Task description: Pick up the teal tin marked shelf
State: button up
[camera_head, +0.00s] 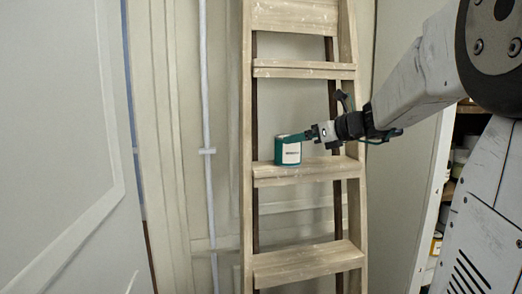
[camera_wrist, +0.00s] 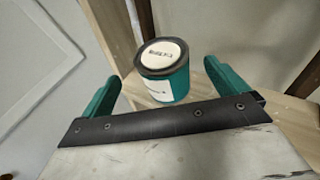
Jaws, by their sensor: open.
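The teal tin (camera_head: 288,150) stands upright on a step of a wooden ladder (camera_head: 304,172) in the head view. It has a white label, but the lettering is too small to read surely. In the wrist view the tin (camera_wrist: 166,78) shows a dark rim and a white lid with small dark print. My gripper (camera_head: 307,133) reaches in from the right, close to the tin. In the wrist view the two teal fingers of my gripper (camera_wrist: 158,82) are spread wide, one on each side of the tin. Gaps show between the fingers and the tin.
More ladder steps lie above and below, between two side rails (camera_head: 247,150). A grey door (camera_head: 60,150) is at the left, and a thin vertical pipe (camera_head: 206,120) runs down the wall. At the right, shelves hold small tins (camera_head: 436,244), partly hidden by my arm.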

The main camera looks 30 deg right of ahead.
jog(key=x, duration=0.6)
jog(key=shift+w, duration=0.25)
jog(key=c, duration=1.5)
